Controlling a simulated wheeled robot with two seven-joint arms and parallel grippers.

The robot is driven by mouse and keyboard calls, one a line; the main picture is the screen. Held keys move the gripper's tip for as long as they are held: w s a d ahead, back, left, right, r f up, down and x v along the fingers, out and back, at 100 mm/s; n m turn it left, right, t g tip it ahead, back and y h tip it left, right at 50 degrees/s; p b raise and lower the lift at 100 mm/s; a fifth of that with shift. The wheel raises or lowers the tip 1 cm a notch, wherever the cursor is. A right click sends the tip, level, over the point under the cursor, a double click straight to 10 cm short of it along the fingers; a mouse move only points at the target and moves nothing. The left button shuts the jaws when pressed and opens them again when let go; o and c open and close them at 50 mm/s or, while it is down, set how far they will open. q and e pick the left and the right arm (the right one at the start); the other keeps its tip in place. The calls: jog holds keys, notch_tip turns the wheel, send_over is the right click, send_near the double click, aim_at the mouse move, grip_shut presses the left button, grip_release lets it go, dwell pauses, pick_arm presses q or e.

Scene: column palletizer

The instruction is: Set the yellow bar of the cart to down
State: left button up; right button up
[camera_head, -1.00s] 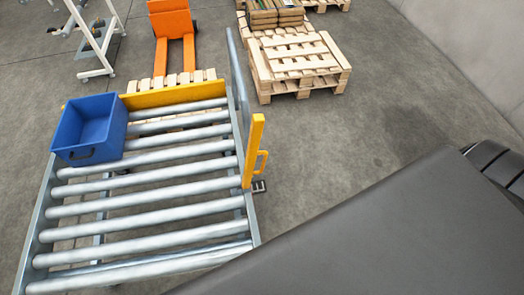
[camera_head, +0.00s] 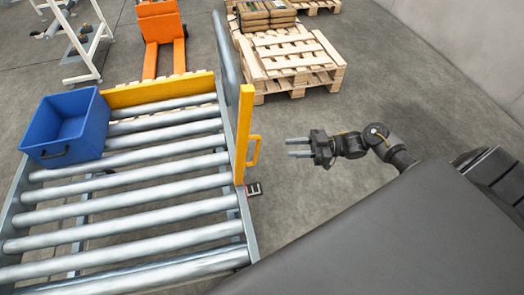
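The roller cart (camera_head: 120,207) stands at the left, with grey metal rollers in a metal frame. Its yellow bar (camera_head: 244,130) stands upright at the cart's right side, with a yellow loop handle (camera_head: 254,151) on its right. A second yellow board (camera_head: 158,90) lies along the cart's far edge. My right gripper (camera_head: 289,148) is to the right of the bar, pointing left towards the handle, apart from it. Its two fingers are spread with nothing between them. My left gripper is not in view.
A blue bin (camera_head: 66,127) sits on the rollers at the far left corner. Stacked wooden pallets (camera_head: 290,62), an orange pallet jack (camera_head: 160,22) and a white metal frame (camera_head: 92,40) stand behind. Grey floor (camera_head: 400,95) is clear right of the cart.

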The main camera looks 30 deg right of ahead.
jog(key=p+x, duration=0.2)
jog(key=x, duration=0.8)
jog(key=shift+a+p, duration=0.2)
jog(key=shift+p, duration=0.1)
jog(key=shift+w, duration=0.15)
grip_shut()
